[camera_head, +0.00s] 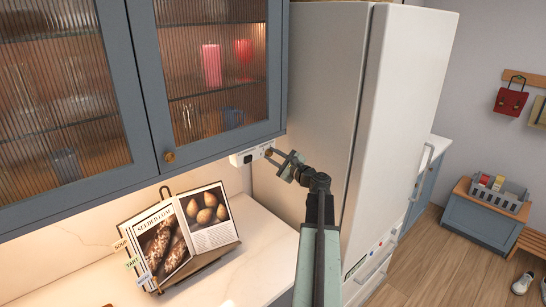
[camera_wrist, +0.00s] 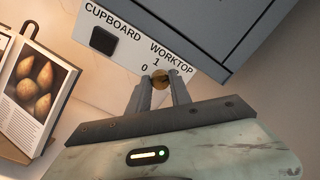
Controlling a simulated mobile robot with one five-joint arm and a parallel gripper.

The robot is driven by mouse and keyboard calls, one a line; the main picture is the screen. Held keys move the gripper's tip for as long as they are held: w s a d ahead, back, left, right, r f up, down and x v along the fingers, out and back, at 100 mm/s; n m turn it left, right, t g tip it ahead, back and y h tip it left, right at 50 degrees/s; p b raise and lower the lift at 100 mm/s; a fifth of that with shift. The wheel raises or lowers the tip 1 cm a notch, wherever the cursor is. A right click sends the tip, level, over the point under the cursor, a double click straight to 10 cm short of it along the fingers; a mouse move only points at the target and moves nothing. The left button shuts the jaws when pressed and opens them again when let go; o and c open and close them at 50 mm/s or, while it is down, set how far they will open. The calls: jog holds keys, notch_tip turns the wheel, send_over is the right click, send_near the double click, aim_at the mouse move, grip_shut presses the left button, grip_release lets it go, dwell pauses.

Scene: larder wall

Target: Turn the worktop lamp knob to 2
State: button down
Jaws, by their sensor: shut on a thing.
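The worktop lamp knob (camera_wrist: 159,77) is a small brass knob under the word WORKTOP on a white switch panel (camera_wrist: 121,48). My gripper (camera_wrist: 161,84) is shut on it, one finger on each side. The figures 0 and 1 show above the knob. A mark right of it, by the finger, is too small to read surely, and I cannot tell where the knob points. In the head view the panel (camera_head: 247,156) hangs under the wall cupboard's right end, with my gripper (camera_head: 277,158) at its right end.
A dark rocker switch (camera_wrist: 103,40) sits under CUPBOARD on the panel. The glass-door cupboard (camera_head: 150,90) is directly above. An open cookbook on a stand (camera_head: 206,262) stands on the worktop below left. A tall fridge (camera_head: 325,90) stands close on the right.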

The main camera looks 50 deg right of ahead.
jog(key=shift+a, duration=0.1)
dwell(0.4)
jog(key=c, duration=1.2)
grip_release()
jog(key=shift+o, duration=0.2)
jog(key=s, duration=0.8)
jog(key=shift+a+f, duration=0.2)
jog(key=shift+a, duration=0.15)
jog(key=shift+w, duration=0.1)
